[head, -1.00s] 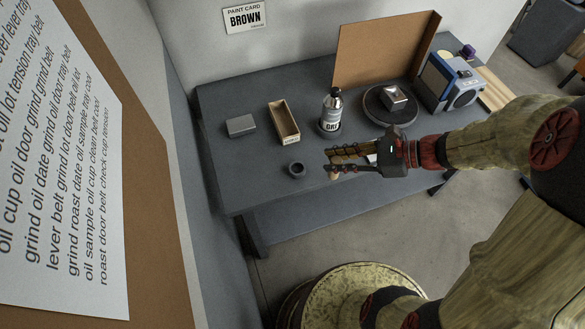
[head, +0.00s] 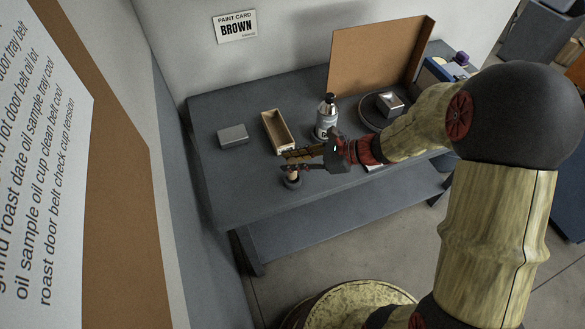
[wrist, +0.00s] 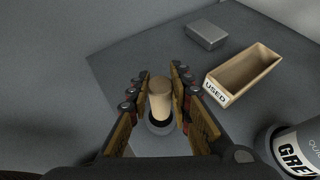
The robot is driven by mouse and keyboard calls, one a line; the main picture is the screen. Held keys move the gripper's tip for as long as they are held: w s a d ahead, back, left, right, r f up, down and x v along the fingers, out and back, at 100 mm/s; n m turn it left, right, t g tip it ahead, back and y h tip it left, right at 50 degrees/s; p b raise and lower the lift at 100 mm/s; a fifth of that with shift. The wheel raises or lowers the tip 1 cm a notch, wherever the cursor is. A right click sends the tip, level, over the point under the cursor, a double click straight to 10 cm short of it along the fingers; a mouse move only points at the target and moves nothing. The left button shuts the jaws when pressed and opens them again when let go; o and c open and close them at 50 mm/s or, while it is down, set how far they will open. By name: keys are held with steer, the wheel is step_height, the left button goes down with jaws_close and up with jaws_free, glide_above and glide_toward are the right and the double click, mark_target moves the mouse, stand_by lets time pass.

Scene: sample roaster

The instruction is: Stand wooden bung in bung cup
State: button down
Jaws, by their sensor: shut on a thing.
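My gripper (head: 287,162) is shut on the wooden bung, a pale, roughly upright cylinder (wrist: 160,95) between its fingers in the wrist view. The bung (head: 292,174) also shows below the fingers in the head view. The bung cup (head: 293,184) is a small, dark grey round cup on the bench directly under it. In the wrist view the cup's rim (wrist: 158,128) shows around the bung's lower end. I cannot tell whether that end is inside the cup or just above its mouth.
A wooden box labelled USED (wrist: 243,75) and a grey metal block (head: 233,136) stand behind the cup. A bottle (head: 326,119) stands to the right, close to my wrist. A round dark plate (head: 370,112) lies farther right. The bench (head: 235,190) is clear left of the cup.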

steer(key=shift+f+b, duration=0.45)
steer(key=shift+f, duration=0.9)
steer(key=shift+f, duration=0.1)
steer(key=c, duration=1.6)
jaws_free()
